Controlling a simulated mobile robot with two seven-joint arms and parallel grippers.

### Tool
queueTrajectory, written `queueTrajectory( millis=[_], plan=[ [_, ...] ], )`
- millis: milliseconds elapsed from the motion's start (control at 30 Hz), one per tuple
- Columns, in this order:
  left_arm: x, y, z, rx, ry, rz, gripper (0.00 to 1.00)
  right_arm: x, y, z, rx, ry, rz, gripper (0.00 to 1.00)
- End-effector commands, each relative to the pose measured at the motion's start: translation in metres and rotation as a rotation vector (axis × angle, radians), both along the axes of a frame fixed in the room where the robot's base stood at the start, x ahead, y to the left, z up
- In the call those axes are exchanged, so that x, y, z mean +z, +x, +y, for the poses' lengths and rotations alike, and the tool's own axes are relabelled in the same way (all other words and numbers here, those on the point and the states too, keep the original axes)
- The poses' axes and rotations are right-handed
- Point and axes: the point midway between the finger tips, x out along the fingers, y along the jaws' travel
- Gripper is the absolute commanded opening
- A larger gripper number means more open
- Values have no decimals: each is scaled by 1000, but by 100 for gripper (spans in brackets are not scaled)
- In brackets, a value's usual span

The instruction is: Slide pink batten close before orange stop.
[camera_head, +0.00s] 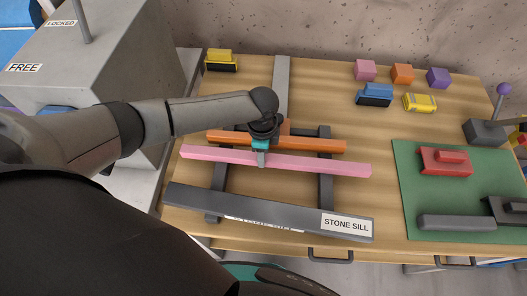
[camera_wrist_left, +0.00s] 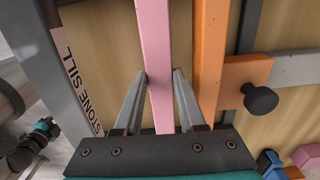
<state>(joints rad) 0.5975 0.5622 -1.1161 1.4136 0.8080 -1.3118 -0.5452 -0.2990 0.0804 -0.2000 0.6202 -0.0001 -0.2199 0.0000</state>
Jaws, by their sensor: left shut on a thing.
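The pink batten (camera_head: 320,164) lies across two dark rails, roughly parallel to the orange stop (camera_head: 320,144). The stop is a long orange bar just behind it. In the left wrist view the pink batten (camera_wrist_left: 155,40) runs between my fingers, and the orange stop (camera_wrist_left: 210,50) lies to its right with a narrow gap. An orange plate with a black knob (camera_wrist_left: 260,97) joins the stop. My left gripper (camera_head: 262,157) is shut on the batten near its middle, one finger on each side. Part of what appears to be my right gripper (camera_wrist_left: 38,140) shows; its fingers are unclear.
A grey stone sill (camera_head: 270,216) lies in front of the batten. Yellow, pink, orange, purple and blue blocks stand at the back. A green mat (camera_head: 408,190) with a red block (camera_head: 445,162) and grey parts is at right. A grey box (camera_head: 100,65) stands at left.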

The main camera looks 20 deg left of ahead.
Motion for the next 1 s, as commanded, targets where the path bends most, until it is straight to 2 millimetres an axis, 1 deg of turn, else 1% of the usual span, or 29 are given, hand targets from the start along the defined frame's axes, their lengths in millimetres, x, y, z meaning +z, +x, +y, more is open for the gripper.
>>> queueTrajectory(
  millis=[300,333,633,867,1000],
  plan=[
    [0,0,0,0,-1,0,0,1,1,0,0,0,-2,50],
    [0,0,0,0,-1,0,41,1,1,0,0,0,-2,50],
    [0,0,0,0,-1,0,74,1,0,0,0,0,1,50],
    [0,0,0,0,0,0,74,1,-1,0,0,0,1,50],
    [6,0,1,0,0,-1,74,2,-1,0,0,0,1,50]
  ],
)
